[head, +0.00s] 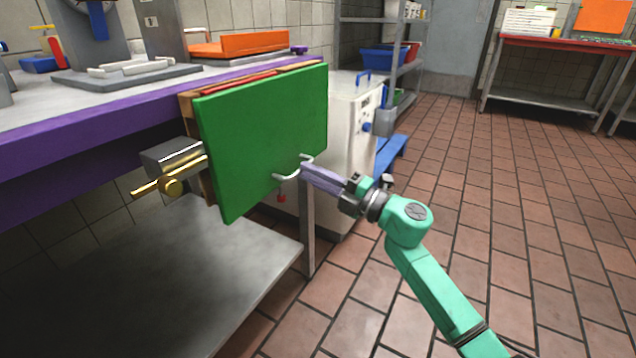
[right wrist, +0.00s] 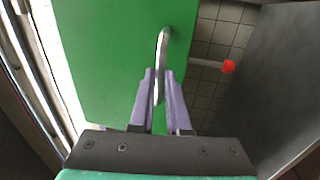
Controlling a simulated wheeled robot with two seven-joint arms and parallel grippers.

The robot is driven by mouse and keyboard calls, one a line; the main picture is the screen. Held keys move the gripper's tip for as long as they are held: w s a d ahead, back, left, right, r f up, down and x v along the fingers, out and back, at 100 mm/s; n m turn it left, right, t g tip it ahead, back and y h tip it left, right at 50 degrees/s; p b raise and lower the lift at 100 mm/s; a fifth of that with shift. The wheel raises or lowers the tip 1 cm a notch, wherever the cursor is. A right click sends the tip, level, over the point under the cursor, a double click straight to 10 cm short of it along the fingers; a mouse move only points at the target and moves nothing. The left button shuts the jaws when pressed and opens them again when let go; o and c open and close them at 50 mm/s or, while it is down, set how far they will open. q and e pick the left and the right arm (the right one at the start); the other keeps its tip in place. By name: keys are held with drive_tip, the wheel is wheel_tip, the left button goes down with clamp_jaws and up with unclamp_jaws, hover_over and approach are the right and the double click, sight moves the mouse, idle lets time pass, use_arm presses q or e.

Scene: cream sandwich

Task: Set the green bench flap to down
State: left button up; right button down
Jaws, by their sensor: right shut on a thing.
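The green bench flap (head: 262,135) hangs steeply, close to vertical, from the end of the purple-edged bench. It also fills much of the right wrist view (right wrist: 110,50). Its pale metal bar handle (head: 287,176) is near the flap's lower edge, and it shows in the right wrist view (right wrist: 164,42). My right gripper (head: 307,168) has purple fingers closed on the handle's right end. The fingers also show in the right wrist view (right wrist: 158,78), with the handle between them. My left gripper is not in view.
A grey block with brass rods (head: 172,172) sticks out under the bench (head: 90,128), left of the flap. A steel lower shelf (head: 230,262) lies below. A white machine (head: 352,120) stands behind the flap. Tiled floor (head: 480,200) is open to the right.

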drive_tip(key=shift+a+f, duration=0.15)
drive_tip(key=shift+a, duration=0.05)
idle(0.3)
drive_tip(key=c, duration=0.9)
unclamp_jaws()
drive_tip(key=shift+a, duration=0.15)
drive_tip(key=p+v, duration=0.2)
drive_tip(key=v, duration=1.2)
drive_tip(key=shift+s+d, duration=0.1)
drive_tip(key=shift+d, duration=0.2)
